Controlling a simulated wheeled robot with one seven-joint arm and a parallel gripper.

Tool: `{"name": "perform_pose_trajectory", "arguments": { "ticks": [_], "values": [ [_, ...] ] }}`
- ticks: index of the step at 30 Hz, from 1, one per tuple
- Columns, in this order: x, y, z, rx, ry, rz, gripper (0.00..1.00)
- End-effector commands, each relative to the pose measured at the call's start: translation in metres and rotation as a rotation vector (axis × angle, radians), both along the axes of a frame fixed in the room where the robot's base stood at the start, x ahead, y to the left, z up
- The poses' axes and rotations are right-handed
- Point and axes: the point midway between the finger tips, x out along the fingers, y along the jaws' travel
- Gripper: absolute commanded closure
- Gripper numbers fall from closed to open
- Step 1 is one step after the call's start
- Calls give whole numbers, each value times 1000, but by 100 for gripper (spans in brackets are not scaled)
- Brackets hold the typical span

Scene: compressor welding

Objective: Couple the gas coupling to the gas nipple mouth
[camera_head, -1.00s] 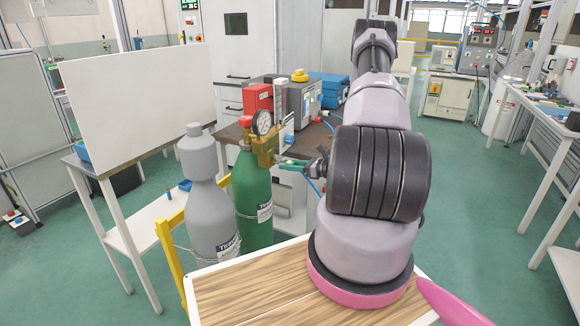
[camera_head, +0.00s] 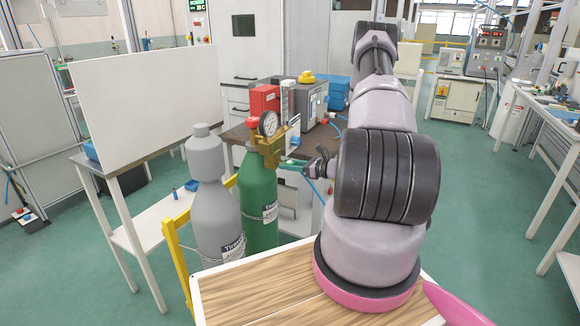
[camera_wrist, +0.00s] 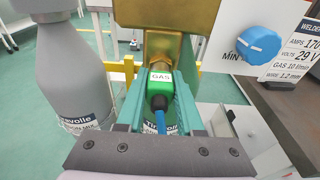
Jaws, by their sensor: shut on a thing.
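The gas coupling (camera_wrist: 160,87) is a green block with a white GAS label and a blue hose at its near end. My gripper (camera_wrist: 160,95) has teal fingers, shut on the coupling's two sides. The brass gas nipple (camera_wrist: 163,50) lies straight ahead of the coupling, under the brass regulator body (camera_wrist: 165,14). The coupling's front end overlaps the nipple in the wrist view; I cannot tell whether they touch or are joined. In the head view, my gripper (camera_head: 296,164) is just right of the regulator (camera_head: 273,146); the nipple mouth is hard to make out there.
The regulator with its gauge (camera_head: 268,124) sits on a green cylinder (camera_head: 259,195). A grey cylinder (camera_head: 212,200) stands left of it, beside a yellow rail (camera_head: 178,262). The welder panel with a blue knob (camera_wrist: 259,45) is close on the right in the wrist view.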

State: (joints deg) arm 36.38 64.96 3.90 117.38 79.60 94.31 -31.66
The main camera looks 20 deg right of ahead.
Motion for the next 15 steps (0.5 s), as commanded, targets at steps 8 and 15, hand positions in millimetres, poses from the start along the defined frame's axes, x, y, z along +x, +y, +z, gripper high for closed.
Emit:
{"name": "perform_pose_trajectory", "arguments": {
  "ticks": [8, 15],
  "values": [
    [1, 0, -1, -1, 1, -2, 100],
    [1, 0, 0, -1, 1, -2, 38]
  ]
}}
